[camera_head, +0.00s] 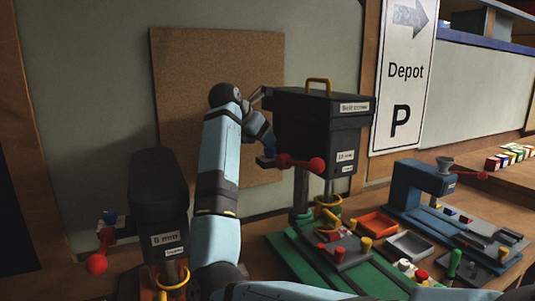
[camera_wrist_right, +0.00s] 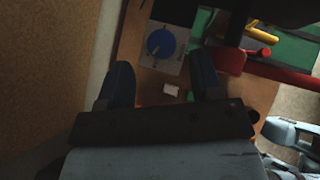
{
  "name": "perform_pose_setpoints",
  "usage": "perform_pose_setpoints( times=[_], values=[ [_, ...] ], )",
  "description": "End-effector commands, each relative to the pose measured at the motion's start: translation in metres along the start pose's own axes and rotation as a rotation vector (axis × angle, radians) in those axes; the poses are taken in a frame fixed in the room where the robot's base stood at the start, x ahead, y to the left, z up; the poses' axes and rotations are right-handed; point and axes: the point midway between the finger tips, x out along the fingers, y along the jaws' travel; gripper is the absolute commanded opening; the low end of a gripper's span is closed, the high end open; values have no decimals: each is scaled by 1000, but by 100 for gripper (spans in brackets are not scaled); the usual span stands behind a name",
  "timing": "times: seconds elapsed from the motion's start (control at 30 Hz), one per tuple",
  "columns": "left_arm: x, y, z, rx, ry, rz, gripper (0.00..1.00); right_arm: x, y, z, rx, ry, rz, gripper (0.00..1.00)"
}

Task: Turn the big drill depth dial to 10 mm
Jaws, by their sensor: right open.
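The big drill (camera_head: 322,125) is a black box with a yellow top handle and small white labels; the mm label's number is too small to read surely. Its depth dial (camera_wrist_right: 160,43) is a blue disc with a pale pointer line on a grey plate, seen face-on in the right wrist view. My left gripper is not in view.
A smaller dark drill (camera_head: 160,190) with an 8 mm label stands at the left. A red-knobbed lever (camera_head: 300,163) is close to the dial. A blue drill (camera_head: 422,185), trays and small parts fill the bench at right. A corkboard (camera_head: 180,75) is behind.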

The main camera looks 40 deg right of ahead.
Motion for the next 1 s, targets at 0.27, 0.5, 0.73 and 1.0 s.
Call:
perform_pose_setpoints(
  times=[0.27,0.5,0.73,1.0],
  values=[
    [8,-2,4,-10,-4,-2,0,41,0,0,-1,-2,-1,60],
    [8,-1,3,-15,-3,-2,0,48,0,0,-1,-1,1,60],
    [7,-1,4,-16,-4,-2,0,48,0,0,-1,-1,1,46],
    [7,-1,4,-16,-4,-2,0,48,0,0,0,-1,0,12]
  ],
)
